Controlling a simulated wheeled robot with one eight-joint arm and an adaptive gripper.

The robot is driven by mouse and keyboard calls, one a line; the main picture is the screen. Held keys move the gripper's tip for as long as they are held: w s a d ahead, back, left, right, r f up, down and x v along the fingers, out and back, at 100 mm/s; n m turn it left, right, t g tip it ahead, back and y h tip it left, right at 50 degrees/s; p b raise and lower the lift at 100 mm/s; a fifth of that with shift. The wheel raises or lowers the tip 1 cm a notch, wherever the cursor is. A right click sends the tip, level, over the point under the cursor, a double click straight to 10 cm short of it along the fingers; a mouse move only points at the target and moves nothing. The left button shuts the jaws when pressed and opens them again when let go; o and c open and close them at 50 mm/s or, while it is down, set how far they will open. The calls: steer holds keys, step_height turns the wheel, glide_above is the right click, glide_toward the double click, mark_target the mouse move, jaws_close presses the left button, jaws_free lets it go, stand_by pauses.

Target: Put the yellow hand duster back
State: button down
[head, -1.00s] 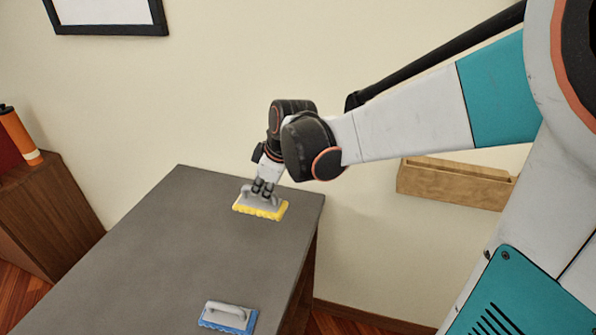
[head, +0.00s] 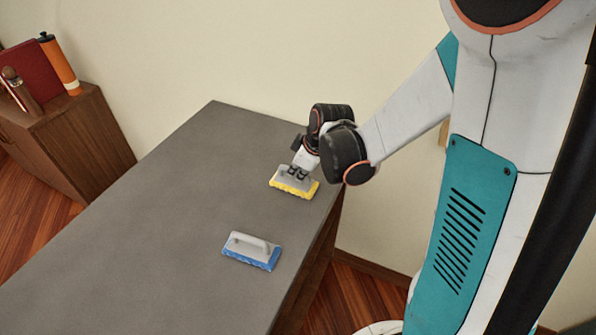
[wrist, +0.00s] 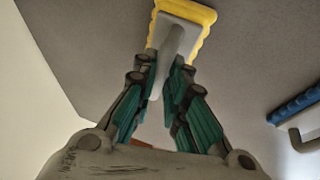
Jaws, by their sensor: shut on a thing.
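The yellow hand duster (head: 294,188) has a grey back and handle and a yellow pad. It is at the far right part of the grey table top (head: 150,215), near its right edge. My gripper (head: 297,172) is above it and shut on its handle. In the wrist view the grey handle of the yellow hand duster (wrist: 187,12) lies between the fingers of my gripper (wrist: 170,85). I cannot tell whether the pad touches the table.
A blue duster (head: 252,251) with a grey handle lies nearer on the table; it also shows at the right of the wrist view (wrist: 296,108). A wooden cabinet (head: 75,140) at the left bears an orange bottle (head: 60,64). The table's left part is bare.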

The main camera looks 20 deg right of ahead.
steer(key=shift+f, duration=0.1)
steer(key=c, duration=1.6)
jaws_free()
steer(key=p+v, duration=0.3)
steer(key=v, duration=0.9)
steer(key=shift+p, duration=0.4)
steer(key=shift+s, duration=0.15)
steer(key=s+a+r+m+t+h+b, duration=0.1)
steer(key=s+m+b, duration=0.5)
steer(key=s, duration=0.8)
steer(key=a+r+m+t, duration=0.1)
steer(key=m, duration=0.2)
steer(key=shift+a+r+h+b, duration=0.2)
steer(key=shift+r+h+b, duration=0.1)
steer(key=shift+r+b, duration=0.1)
